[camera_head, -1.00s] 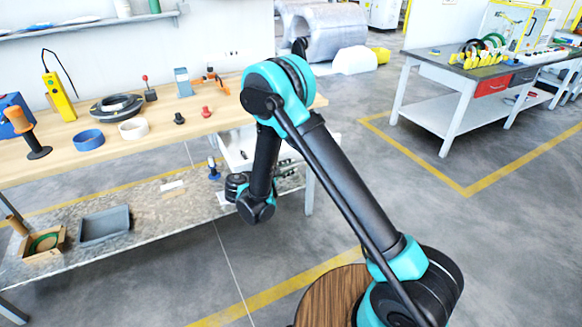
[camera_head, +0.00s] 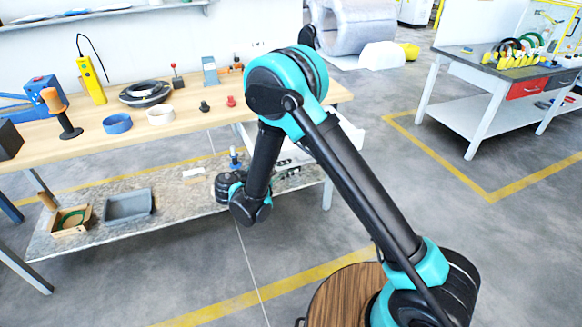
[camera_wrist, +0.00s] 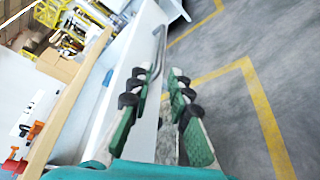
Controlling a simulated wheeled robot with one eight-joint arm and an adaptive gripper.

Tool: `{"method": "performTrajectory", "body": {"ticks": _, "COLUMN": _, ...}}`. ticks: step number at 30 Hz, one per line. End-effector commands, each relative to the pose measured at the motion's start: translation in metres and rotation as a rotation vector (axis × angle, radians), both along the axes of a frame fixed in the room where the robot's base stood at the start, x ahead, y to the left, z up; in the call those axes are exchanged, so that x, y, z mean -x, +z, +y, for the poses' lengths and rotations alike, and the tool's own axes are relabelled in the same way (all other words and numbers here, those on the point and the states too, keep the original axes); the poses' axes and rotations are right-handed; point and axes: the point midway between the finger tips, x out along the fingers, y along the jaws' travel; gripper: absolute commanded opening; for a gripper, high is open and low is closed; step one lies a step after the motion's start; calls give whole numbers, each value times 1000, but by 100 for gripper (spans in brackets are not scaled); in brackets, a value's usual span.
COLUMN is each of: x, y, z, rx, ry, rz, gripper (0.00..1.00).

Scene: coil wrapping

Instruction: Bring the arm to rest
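My arm (camera_head: 355,180) is bent, with its elbow high and its wrist (camera_head: 250,205) hanging low beside the right end of the wooden workbench (camera_head: 185,128). My gripper (camera_wrist: 156,80) shows in the wrist view with its two green-padded fingers apart and nothing seen between them. In the head view I cannot make out the fingers behind the wrist. The wrist view shows a pale panel or drawer side with a grey handle (camera_wrist: 160,50) beyond the fingers; I cannot tell how close it is.
On the workbench are a blue ring (camera_head: 117,123), a white ring (camera_head: 161,115), a dark round fixture (camera_head: 145,93) and a yellow device (camera_head: 92,80). The lower shelf holds a grey tray (camera_head: 128,206). A second table (camera_head: 475,70) stands at the back right. Open floor lies between.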

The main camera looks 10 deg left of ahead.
Motion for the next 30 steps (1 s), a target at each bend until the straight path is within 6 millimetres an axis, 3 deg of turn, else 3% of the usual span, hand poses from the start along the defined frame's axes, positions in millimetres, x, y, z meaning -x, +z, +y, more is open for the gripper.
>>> {"method": "performTrajectory", "body": {"ticks": 6, "x": -2, "y": 1, "z": -3, "rx": -4, "ry": -4, "rz": 3, "gripper": 19}}
{"method": "performTrajectory", "body": {"ticks": 10, "x": -13, "y": 7, "z": -25, "rx": -43, "ry": -32, "rz": 33, "gripper": 19}}
{"method": "performTrajectory", "body": {"ticks": 15, "x": -32, "y": 21, "z": -87, "rx": -174, "ry": -115, "rz": 107, "gripper": 19}}
{"method": "performTrajectory", "body": {"ticks": 20, "x": -36, "y": 31, "z": -151, "rx": -330, "ry": -209, "rz": 169, "gripper": 19}}
{"method": "performTrajectory", "body": {"ticks": 26, "x": -20, "y": 38, "z": -225, "rx": -543, "ry": -336, "rz": 220, "gripper": 19}}
{"method": "performTrajectory", "body": {"ticks": 30, "x": 2, "y": 40, "z": -268, "rx": -703, "ry": -432, "rz": 234, "gripper": 19}}
